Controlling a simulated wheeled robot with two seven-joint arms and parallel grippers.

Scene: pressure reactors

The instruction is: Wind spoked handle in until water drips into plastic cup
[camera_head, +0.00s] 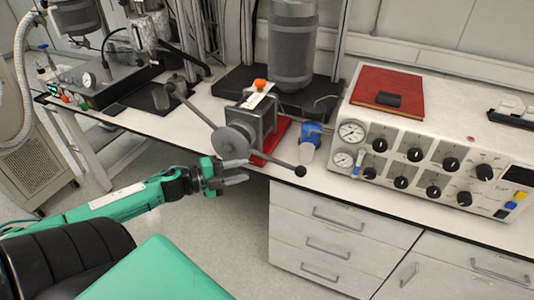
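The grey spoked handle (229,142) is on the front of a grey pump block (262,121). One long spoke ends in a knob (300,171) at the lower right, and another reaches to the upper left. My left gripper (247,171) comes in from the left, just below the hub and in front of the bench edge. Its two fingers point right and are apart, with nothing seen between them. I cannot tell whether it touches the handle. The small whitish plastic cup (307,152) stands at the bench front beside a blue part (311,133). No water is visible. My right gripper is not in view.
A control box (440,145) with gauges and knobs stands right of the cup, a red book (389,91) on top. A grey cylinder (292,45) stands behind the pump. Drawers (330,240) are below the bench. A black instrument (105,80) is at the left.

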